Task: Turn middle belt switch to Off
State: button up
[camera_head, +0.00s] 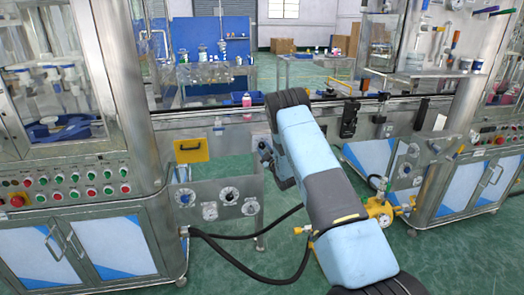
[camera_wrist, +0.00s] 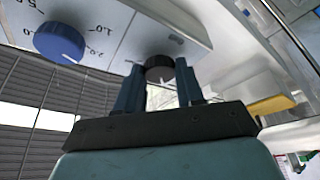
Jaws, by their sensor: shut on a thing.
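In the wrist view, a black round switch knob (camera_wrist: 159,67) sits on a pale panel (camera_wrist: 150,30). My gripper (camera_wrist: 160,80) has its two dark fingers on either side of this knob and is shut on it. A small label beside the knob is too small to read, and the knob's pointer mark cannot be made out. In the head view, my gripper (camera_head: 266,154) is at the left side of my blue arm, by the conveyor line. The switch itself cannot be made out there.
A yellow part (camera_wrist: 272,105) is to the right.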

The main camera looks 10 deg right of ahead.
jog(key=shift+a+n+g+y, duration=0.25)
jog(key=shift+n+g+y, duration=0.05)
jog(key=shift+n, duration=0.5)
jog(key=o, duration=1)
jog(key=shift+d, duration=0.1)
jog(key=shift+o, duration=0.2)
jog(key=v, duration=1.4)
jog(key=shift+w, duration=0.1)
